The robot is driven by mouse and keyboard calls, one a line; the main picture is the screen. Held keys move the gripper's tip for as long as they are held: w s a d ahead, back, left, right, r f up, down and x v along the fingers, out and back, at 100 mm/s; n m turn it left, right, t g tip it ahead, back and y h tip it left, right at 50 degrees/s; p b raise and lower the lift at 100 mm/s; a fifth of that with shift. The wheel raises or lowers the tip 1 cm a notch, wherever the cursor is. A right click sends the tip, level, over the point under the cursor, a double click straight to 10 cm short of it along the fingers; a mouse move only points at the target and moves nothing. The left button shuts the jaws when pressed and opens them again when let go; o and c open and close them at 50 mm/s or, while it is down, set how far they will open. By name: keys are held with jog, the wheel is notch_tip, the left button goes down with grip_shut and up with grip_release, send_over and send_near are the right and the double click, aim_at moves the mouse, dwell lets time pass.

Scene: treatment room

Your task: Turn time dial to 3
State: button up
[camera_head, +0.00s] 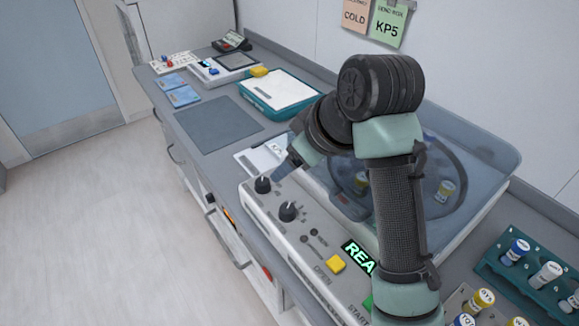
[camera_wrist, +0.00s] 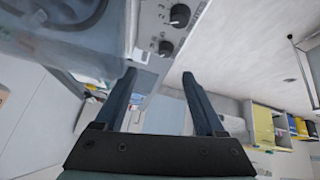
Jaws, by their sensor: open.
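A pale centrifuge-like machine (camera_head: 318,256) has two black dials on its front panel: a far dial (camera_head: 263,184) and a nearer dial (camera_head: 288,211). In the wrist view, one dial (camera_wrist: 166,48) lies just beyond my fingertips and the other dial (camera_wrist: 180,15) is farther up.
The panel has a yellow button (camera_head: 335,264) marked OPEN and a lit display (camera_head: 357,256) partly hidden by my arm. A clear lid (camera_head: 470,150) covers the rotor. A vial rack (camera_head: 535,270) stands at right. A teal tray (camera_head: 280,91) and grey mat (camera_head: 218,124) lie beyond.

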aim_at(287, 208)
jog(key=s+d+g+p, duration=0.2)
jog(key=s+d+g, duration=0.1)
jog(key=s, duration=0.1)
jog(key=shift+n, duration=0.3)
jog(key=b+x, duration=0.1)
jog(key=x, duration=0.3)
jog(key=b+x, duration=0.1)
jog(key=x, duration=0.3)
jog(key=w+b+x, duration=0.1)
jog(key=b+x, duration=0.1)
jog(key=x, duration=0.2)
jog(key=shift+c, duration=0.2)
grip_shut()
